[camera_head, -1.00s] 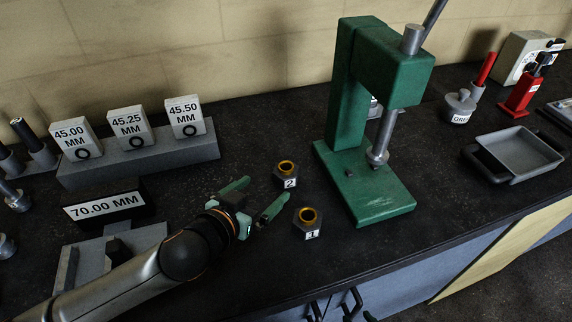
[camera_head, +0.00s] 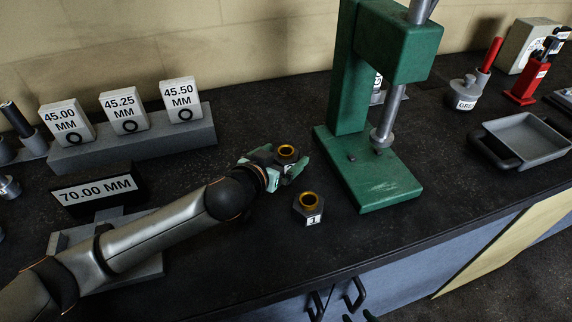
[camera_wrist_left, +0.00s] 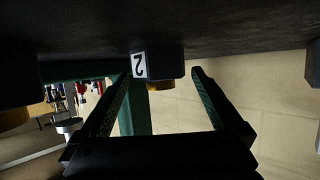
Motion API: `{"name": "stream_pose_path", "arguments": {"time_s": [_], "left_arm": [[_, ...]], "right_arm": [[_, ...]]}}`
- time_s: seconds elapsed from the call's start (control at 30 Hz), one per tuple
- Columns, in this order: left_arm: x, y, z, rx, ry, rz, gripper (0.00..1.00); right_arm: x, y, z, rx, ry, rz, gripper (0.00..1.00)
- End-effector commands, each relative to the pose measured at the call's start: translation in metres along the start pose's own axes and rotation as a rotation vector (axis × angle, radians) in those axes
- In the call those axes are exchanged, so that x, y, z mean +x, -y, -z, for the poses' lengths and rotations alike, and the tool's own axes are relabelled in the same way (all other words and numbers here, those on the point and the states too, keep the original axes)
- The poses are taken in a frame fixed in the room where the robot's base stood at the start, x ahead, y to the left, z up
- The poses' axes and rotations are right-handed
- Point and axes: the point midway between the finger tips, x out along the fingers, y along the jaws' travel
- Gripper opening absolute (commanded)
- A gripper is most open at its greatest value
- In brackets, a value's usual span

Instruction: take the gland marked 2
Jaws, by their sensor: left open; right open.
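The gland marked 2 (camera_head: 287,153) is a dark hex nut with a brass ring on top, standing on the dark bench. In the left wrist view the gland (camera_wrist_left: 164,64) appears upside down with its label 2 facing me. My left gripper (camera_head: 290,168) is open, its green-lined fingers around the gland's sides in the head view. In the wrist view the gland sits between the fingertips (camera_wrist_left: 162,75), and a gap shows on the right side. The gland marked 1 (camera_head: 309,208) stands on the bench in front.
A green press (camera_head: 375,180) stands just right of the glands. A grey tray (camera_head: 525,139) is far right.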

Motion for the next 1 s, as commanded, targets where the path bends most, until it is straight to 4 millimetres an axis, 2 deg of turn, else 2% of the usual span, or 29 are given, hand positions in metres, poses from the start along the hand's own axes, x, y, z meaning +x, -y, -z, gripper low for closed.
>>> {"name": "stream_pose_path", "arguments": {"time_s": [0.27,1.0], "left_arm": [[0.0019,0.0,0.0009,0.0,0.0,0.0,0.99],[0.0017,0.0001,0.0004,0.0,0.001,0.0,0.16]], "right_arm": [[0.0006,-0.0001,-0.0004,0.0,0.0,0.0,0.5],[0.0005,-0.0001,-0.0002,0.0,-0.001,0.0,0.5]]}}
